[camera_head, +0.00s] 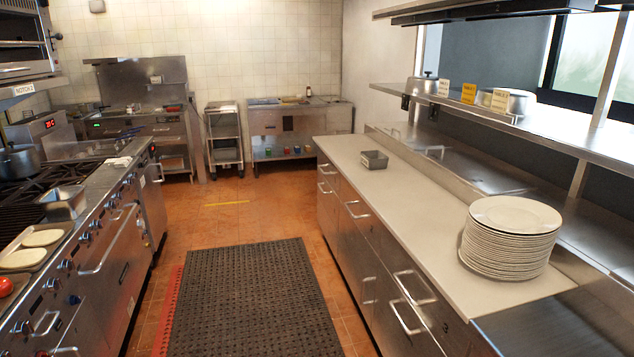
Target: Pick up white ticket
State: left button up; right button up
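A small white ticket (443,88) stands upright at the edge of the steel shelf (560,128) above the right counter. Beside it to the right are an orange-yellow ticket (468,93) and a pale yellow ticket (499,100). The print on them is too small to read. Neither of my grippers is in view.
The right counter (400,200) holds a tall stack of white plates (510,240) and a small metal pan (374,160). Pots (425,85) stand on the shelf behind the tickets. A stove (110,260) lines the left. The aisle with a dark mat (250,300) is clear.

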aim_at(442, 90)
jog(key=i+j+u, duration=0.1)
jog(key=i+u, duration=0.25)
jog(key=i, duration=1.6)
jog(key=i+z, duration=0.4)
jog(key=i+j+z, duration=0.2)
jog(key=i+z, duration=0.2)
jog(key=i+j+z, duration=0.25)
jog(key=z, duration=0.15)
jog(key=i+j+z, duration=0.4)
jog(key=k+l, duration=0.05)
